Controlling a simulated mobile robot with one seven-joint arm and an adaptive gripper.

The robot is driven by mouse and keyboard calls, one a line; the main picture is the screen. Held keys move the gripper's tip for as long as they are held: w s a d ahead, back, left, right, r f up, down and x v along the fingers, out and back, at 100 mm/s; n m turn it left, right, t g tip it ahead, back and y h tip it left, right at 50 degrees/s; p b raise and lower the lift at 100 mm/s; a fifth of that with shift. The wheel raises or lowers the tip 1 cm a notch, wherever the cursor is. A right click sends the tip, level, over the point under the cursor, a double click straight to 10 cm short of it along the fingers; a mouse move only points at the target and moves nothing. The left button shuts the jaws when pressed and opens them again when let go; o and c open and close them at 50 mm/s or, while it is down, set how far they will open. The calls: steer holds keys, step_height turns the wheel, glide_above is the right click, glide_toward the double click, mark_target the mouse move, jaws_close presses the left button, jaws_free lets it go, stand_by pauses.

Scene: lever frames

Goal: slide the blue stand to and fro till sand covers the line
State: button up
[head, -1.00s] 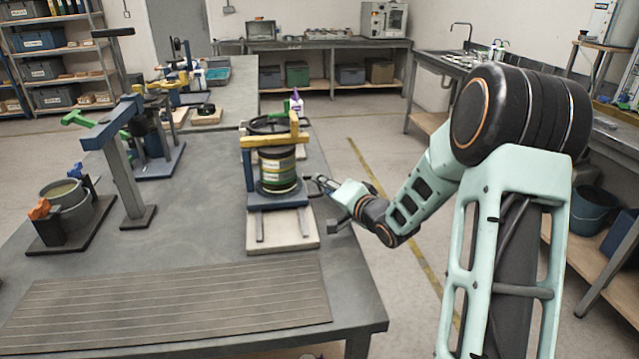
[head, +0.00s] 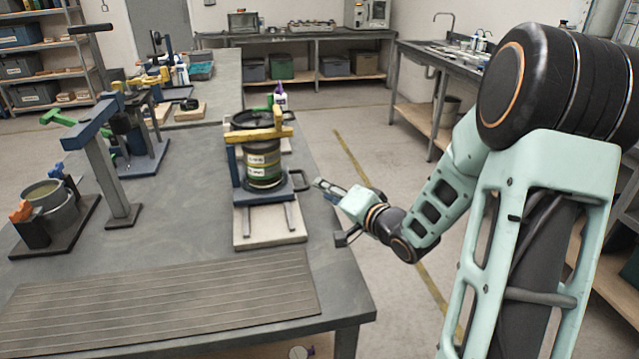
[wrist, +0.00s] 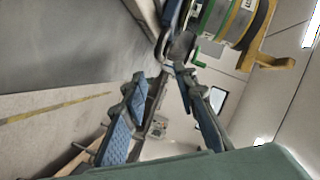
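The blue stand (head: 262,193) sits on rails over a pale board on the table. It carries a clear-sided drum (head: 263,165) with dark green and pale bands, under a yellow crossbar (head: 265,135). Sand and a line cannot be told apart at this size. A dark loop handle (head: 302,181) sticks out from the stand's right side. My gripper (head: 322,188) is just right of the handle, apart from it. In the wrist view my gripper (wrist: 163,88) has its blue-padded fingers spread with nothing between them; the handle (wrist: 181,47) is beyond the tips, beside the banded drum (wrist: 228,20).
A grey post stand (head: 118,170) and a pot (head: 48,200) are on the table's left. A ribbed mat (head: 160,305) lies at the front. Open floor lies right of the table edge.

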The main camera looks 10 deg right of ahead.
mark_target(305, 178)
steer(key=shift+w+a+f, duration=0.15)
steer(key=shift+w+a, duration=0.05)
steer(key=shift+w, duration=0.1)
steer(key=b+x, duration=0.2)
steer(key=x, duration=0.8)
steer(key=shift+c, duration=0.5)
jaws_close()
